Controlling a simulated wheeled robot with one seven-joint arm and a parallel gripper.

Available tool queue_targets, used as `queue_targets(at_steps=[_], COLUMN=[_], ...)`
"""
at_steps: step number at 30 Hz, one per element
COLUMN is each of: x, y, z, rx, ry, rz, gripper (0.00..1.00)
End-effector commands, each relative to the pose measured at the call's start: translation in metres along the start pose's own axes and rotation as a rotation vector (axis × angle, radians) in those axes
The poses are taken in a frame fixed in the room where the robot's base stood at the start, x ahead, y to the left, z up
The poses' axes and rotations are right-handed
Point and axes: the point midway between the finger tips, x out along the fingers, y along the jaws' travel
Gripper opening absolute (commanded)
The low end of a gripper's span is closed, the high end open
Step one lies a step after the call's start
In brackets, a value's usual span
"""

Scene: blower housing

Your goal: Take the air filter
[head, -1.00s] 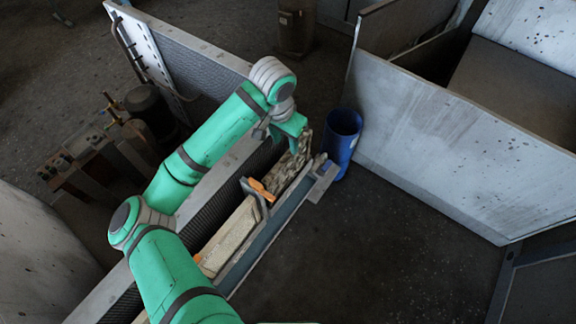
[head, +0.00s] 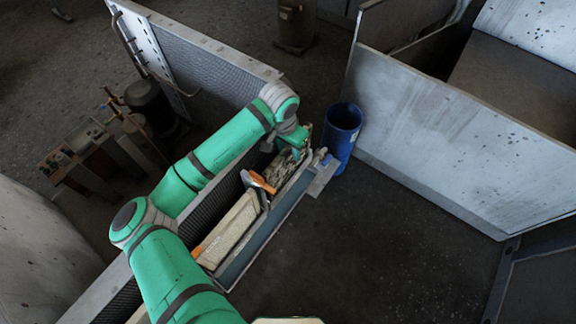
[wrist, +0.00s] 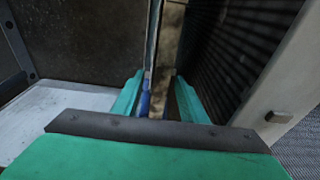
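The filter piece that shows best is a long pale beige block (head: 232,228) lying in the narrow channel of the housing. A darker mottled filter-like piece (head: 278,172) lies beyond it, partly hidden by my arm. I cannot tell for sure which is the air filter. My gripper (head: 296,150) is low over the far end of the channel. In the wrist view its two teal fingers (wrist: 158,90) are apart, with a brownish strip (wrist: 167,45) and a grey edge between them. Contact with either finger cannot be made out.
An orange-handled clamp (head: 262,183) crosses the channel. A blue bin (head: 341,137) stands close to the right of my gripper. A large grey panel (head: 440,150) stands farther right. Dark bare floor (head: 400,250) is open in front. Ribbed housing wall (wrist: 250,45) is close right in the wrist view.

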Motion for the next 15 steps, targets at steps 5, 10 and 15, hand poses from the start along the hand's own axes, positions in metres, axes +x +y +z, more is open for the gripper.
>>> queue_targets(at_steps=[5,10,15], x=[-0.0003,-0.0006,-0.0012], y=[-0.0003,-0.0004,-0.0004], z=[0.0003,0.0003,0.0001], rx=[-0.001,-0.001,-0.001], ry=[0.000,0.000,0.001], rz=[0.000,0.000,0.000], gripper=[0.08,0.00,0.00])
